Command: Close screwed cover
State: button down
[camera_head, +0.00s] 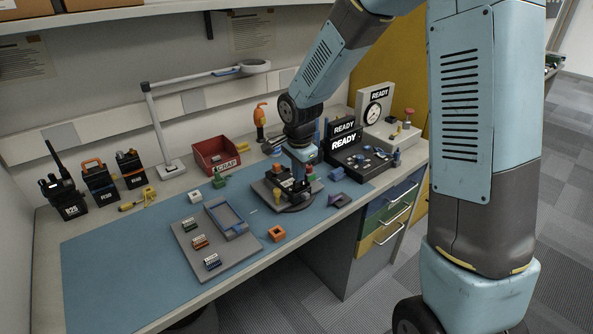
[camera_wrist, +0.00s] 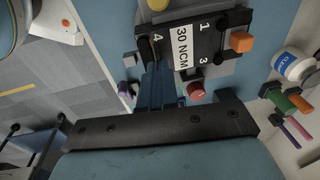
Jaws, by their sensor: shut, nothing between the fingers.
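A black cover (camera_wrist: 212,42) shows in the wrist view, with a white "30 NCM" label (camera_wrist: 182,47) and corner marks 1, 3 and 4. It lies on a grey base; in the head view this dark fixture (camera_head: 262,188) stands on the blue mat, partly hidden by my arm. Coloured pieces sit around it: an orange one (camera_wrist: 242,41), a yellow one (camera_wrist: 157,5) and a red one (camera_wrist: 195,90). My gripper (camera_wrist: 163,72) is shut and empty at the cover's edge near mark 4. I cannot tell whether it touches. Screws are not clearly visible.
A grey tray (camera_head: 185,237) with small labelled blocks lies left of the fixture. A red scrap bin (camera_head: 230,147), a lamp (camera_head: 160,125) and radios (camera_head: 62,195) stand behind. Black "READY" units (camera_head: 342,140) stand right. The left mat (camera_head: 110,270) is clear.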

jog(key=shift+s+d+f, duration=0.2)
jog(key=shift+s+f, duration=0.2)
jog(key=shift+f, duration=0.3)
jog(key=shift+r, duration=0.1)
jog(key=shift+w+r, duration=0.15)
jog(key=shift+r, duration=0.75)
notch_tip(320, 180, up, 13)
jog(key=s, duration=0.3)
jog(key=s+d+r+n+t, duration=0.2)
jog(key=s+d+r+n, duration=0.2)
jog(key=s+d, duration=0.4)
jog(key=s+d+r+n+t, duration=0.2)
jog(key=s+d+r+n, duration=0.3)
jog(key=s, duration=0.9)
jog(key=d+n, duration=0.2)
jog(key=d, duration=0.2)
jog(key=shift+d+r, duration=0.15)
jog(key=shift+r, duration=0.05)
